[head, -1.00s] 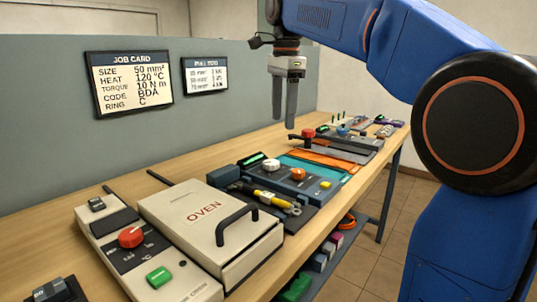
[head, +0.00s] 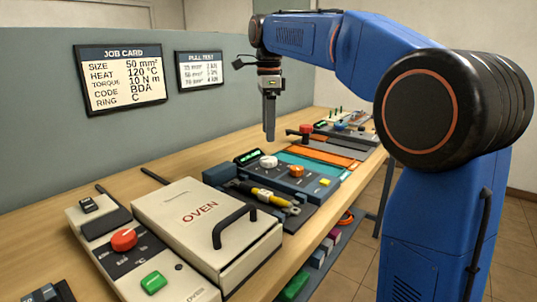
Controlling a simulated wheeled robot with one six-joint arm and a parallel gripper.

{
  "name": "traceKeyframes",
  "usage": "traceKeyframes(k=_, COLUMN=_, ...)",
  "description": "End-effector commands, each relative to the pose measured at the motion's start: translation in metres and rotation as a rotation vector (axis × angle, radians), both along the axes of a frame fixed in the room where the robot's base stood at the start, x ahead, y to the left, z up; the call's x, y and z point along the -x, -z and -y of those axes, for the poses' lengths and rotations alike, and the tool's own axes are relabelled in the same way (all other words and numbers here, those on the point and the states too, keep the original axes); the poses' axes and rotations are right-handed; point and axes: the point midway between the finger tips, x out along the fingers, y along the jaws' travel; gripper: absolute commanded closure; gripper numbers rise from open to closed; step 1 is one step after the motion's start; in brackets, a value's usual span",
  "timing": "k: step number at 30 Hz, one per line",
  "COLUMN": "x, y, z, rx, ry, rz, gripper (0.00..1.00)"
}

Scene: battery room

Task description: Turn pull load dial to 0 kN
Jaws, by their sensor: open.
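A blue bench unit (head: 238,186) stands mid-table with a green-lit display (head: 248,156), a white dial (head: 268,162), an orange dial (head: 297,171) and a yellow button (head: 325,182). I cannot read its labels, so I cannot tell which dial sets the pull load. A yellow-and-black tool or cable piece (head: 262,194) lies along its front. My gripper (head: 270,138) points down above the unit, close over the white dial in the picture and apart from it. It is open and empty, its fingers seen nearly edge-on.
A cream oven (head: 174,205) with a black handle and a control box with a red knob (head: 124,239) stand in front, left. Orange and teal mats (head: 318,152) lie beyond the unit. A job card (head: 122,77) and a pull test card (head: 199,71) hang on the panel.

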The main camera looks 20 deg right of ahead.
Motion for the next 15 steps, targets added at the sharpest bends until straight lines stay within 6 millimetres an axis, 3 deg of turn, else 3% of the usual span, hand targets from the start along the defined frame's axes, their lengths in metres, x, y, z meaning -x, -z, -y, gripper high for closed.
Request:
traceKeyframes(k=9, x=0.001, y=0.055, z=0.0, rx=0.0, ry=0.0, rz=-0.001, gripper=0.42)
traceKeyframes(k=15, x=0.0, y=0.077, z=0.0, rx=0.0, ry=0.0, rz=0.0, gripper=0.42)
